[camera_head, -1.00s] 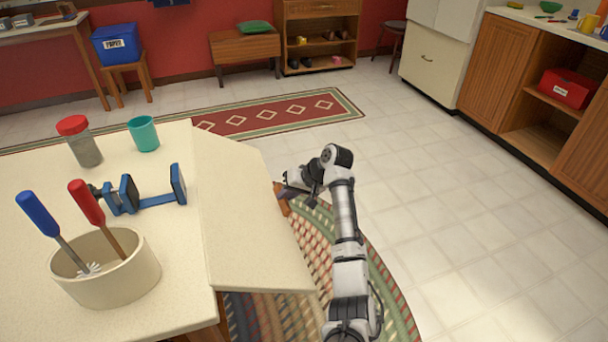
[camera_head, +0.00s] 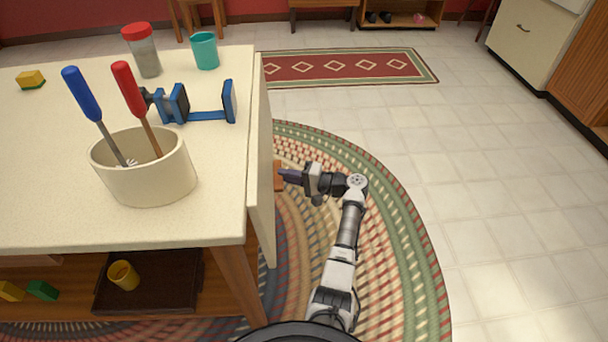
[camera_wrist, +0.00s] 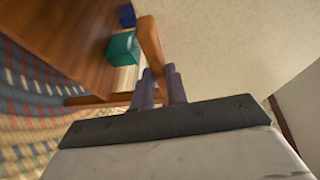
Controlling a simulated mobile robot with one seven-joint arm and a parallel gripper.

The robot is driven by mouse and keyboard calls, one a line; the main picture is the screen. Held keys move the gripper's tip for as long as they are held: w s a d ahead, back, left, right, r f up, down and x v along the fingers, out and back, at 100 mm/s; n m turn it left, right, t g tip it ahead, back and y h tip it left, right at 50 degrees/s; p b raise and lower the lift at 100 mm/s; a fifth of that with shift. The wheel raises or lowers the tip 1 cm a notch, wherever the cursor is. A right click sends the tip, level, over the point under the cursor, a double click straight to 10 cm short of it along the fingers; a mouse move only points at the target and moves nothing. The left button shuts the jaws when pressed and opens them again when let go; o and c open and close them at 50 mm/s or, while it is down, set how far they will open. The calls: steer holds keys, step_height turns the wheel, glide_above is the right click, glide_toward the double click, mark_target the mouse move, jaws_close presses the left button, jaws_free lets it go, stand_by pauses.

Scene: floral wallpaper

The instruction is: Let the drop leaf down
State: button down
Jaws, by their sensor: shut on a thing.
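The cream drop leaf (camera_head: 262,140) hangs almost straight down along the right edge of the cream table top (camera_head: 215,175). My gripper (camera_head: 284,176) is just right of the leaf, below the top's level. Its fingers are shut on a wooden support piece (camera_head: 278,177), which pokes out beside the leaf. In the wrist view the same wooden piece (camera_wrist: 151,45) runs between my purple-grey fingers (camera_wrist: 160,85), with a broad cream surface to its right. How the piece joins the table is hidden.
A lower shelf holds a tray (camera_head: 175,280) with a yellow cup. A braided rug (camera_head: 400,240) and open floor lie to the right.

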mark_target(275, 178)
steer(key=shift+m+y, duration=0.3)
steer(key=shift+y, duration=0.6)
steer(key=shift+s+a+f+b, duration=0.15)
steer(key=shift+a+b, duration=0.1)
steer(key=shift+a, duration=0.4)
steer(key=shift+w+a+f+b, duration=0.1)
steer(key=shift+a+f+b, duration=0.15)
steer(key=shift+a, duration=0.45)
steer(key=shift+s+a+f+b, duration=0.1)
steer(key=shift+a+b, duration=0.2)
steer(key=shift+a, duration=0.35)
steer(key=c, duration=1.4)
jaws_free()
steer(key=shift+a, duration=0.15)
steer(key=shift+r, duration=0.15)
steer(key=shift+d, duration=0.2)
steer(key=s+d, duration=0.2)
steer(key=d, duration=0.5)
steer(key=s+d+f+t, duration=0.1)
steer(key=s+d, duration=0.2)
steer(key=d, duration=0.4)
steer(key=shift+f+b, duration=0.3)
steer(key=shift+b, duration=0.15)
steer(key=shift+r, duration=0.1)
